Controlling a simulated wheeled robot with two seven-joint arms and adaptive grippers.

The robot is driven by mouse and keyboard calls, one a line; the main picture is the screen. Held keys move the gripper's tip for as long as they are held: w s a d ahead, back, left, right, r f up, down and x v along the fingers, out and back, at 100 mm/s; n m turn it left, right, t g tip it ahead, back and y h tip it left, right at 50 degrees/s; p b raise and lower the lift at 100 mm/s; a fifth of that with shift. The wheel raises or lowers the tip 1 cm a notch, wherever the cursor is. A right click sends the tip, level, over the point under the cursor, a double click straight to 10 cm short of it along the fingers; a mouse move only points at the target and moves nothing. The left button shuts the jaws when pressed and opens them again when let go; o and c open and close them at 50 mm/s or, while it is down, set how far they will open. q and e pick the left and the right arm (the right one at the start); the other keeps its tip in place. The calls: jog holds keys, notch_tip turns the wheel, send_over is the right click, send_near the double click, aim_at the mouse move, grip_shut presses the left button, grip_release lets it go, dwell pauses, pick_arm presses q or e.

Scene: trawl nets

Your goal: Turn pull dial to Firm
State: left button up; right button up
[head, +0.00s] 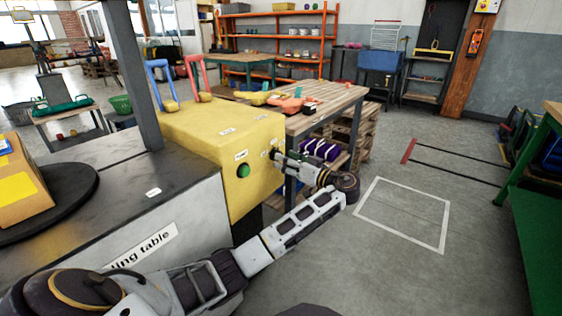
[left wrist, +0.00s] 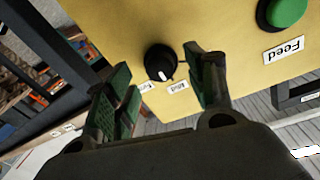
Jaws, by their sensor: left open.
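The pull dial (left wrist: 160,62) is a round black knob with a white pointer mark, on the yellow machine box (head: 225,135). In the left wrist view its mark points down the picture, towards the gap between two small white labels, the right one (left wrist: 178,87) seemingly reading "Mild"; the left is too small to read surely. My left gripper (head: 282,157) is at the box's front face, open. In the left wrist view its green-padded fingers (left wrist: 162,72) stand either side of the dial, with no clear contact. My right gripper is not in view.
A green Feed button (head: 243,171) sits on the same face, left of my gripper. A dark-topped table (head: 150,190) with a yellow-marked carton (head: 22,185) is at left. A wooden workbench (head: 335,97) stands behind. The floor at right is open, with a white outlined square (head: 400,212).

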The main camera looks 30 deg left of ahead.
pick_arm(q)
jog(key=shift+w+a+b, duration=0.15)
jog(key=shift+a+b, duration=0.05)
jog(key=shift+a, duration=0.55)
jog(key=shift+w+a+b, duration=0.1)
jog(key=shift+a+b, duration=0.05)
jog(key=shift+a, duration=0.6)
jog(key=c, duration=1)
jog(key=shift+c, duration=0.2)
